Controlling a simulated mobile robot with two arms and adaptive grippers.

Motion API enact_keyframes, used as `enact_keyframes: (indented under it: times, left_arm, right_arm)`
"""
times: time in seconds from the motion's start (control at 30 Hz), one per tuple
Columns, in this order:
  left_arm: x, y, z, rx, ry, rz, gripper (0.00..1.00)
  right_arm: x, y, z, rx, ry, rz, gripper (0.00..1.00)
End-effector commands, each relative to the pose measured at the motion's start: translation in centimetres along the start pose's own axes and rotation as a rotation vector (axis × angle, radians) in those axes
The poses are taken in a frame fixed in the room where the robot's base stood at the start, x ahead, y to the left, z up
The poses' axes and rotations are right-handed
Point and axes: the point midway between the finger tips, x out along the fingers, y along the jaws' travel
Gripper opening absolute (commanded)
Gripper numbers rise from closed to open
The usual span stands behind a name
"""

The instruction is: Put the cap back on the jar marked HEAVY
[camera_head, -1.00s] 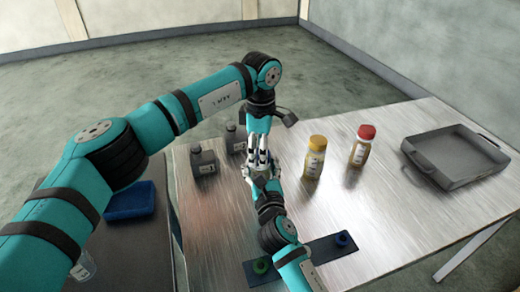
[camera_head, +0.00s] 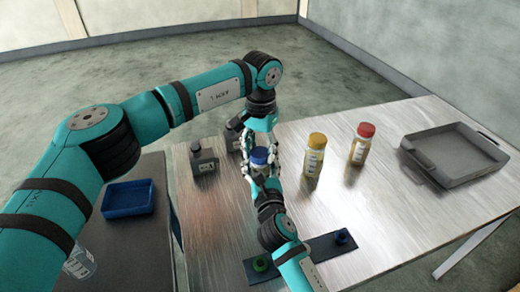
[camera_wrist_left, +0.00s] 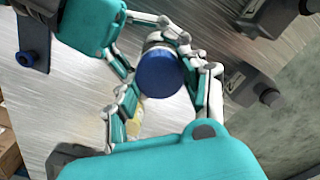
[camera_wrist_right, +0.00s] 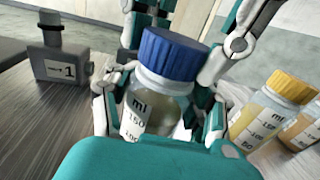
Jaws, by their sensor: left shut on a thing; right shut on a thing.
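A clear jar (camera_wrist_right: 150,105) with ml marks stands upright between the fingers of my right gripper (camera_wrist_right: 158,115), which is shut on it. Its blue cap (camera_wrist_right: 170,53) sits on its mouth and looks level in the right wrist view; the cap also shows in the head view (camera_head: 260,157) and left wrist view (camera_wrist_left: 160,74). My left gripper (camera_wrist_left: 160,88) reaches down from above with fingers on both sides of the cap, shut on it. The word HEAVY is not readable, and most of the jar's label is hidden.
A yellow-capped jar (camera_head: 315,156) and a red-capped jar (camera_head: 361,145) stand to the right. Dark canisters (camera_head: 203,157) stand behind at left. A grey tray (camera_head: 432,172) is at the far right.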

Motion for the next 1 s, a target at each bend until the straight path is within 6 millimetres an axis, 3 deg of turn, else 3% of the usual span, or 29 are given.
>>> enact_keyframes:
  times: [0.37, 0.4, 0.57, 0.87, 1.0]
  left_arm:
    - [-0.1, -0.1, -0.1, 0.078, 0.004, -0.001, 0.33]
    - [-0.1, -0.1, -0.1, 0.078, 0.004, -0.001, 0.47]
    - [-0.1, -0.1, -0.1, 0.077, 0.003, -0.001, 0.68]
    - [-0.2, 0.0, 0.0, 0.077, 0.002, -0.001, 0.68]
    - [-1.4, -0.1, -0.1, 0.077, 0.004, -0.002, 0.68]
  right_arm:
    - [0.0, 0.0, -0.1, 0.000, 0.002, 0.000, 0.00]
    - [0.0, 0.0, -0.1, 0.000, 0.002, 0.000, 0.00]
    - [0.0, 0.0, -0.1, 0.000, 0.002, 0.000, 0.00]
    - [0.0, 0.0, -0.1, 0.001, 0.002, 0.000, 0.00]
    - [0.0, 0.0, -0.1, 0.000, 0.002, 0.000, 0.00]
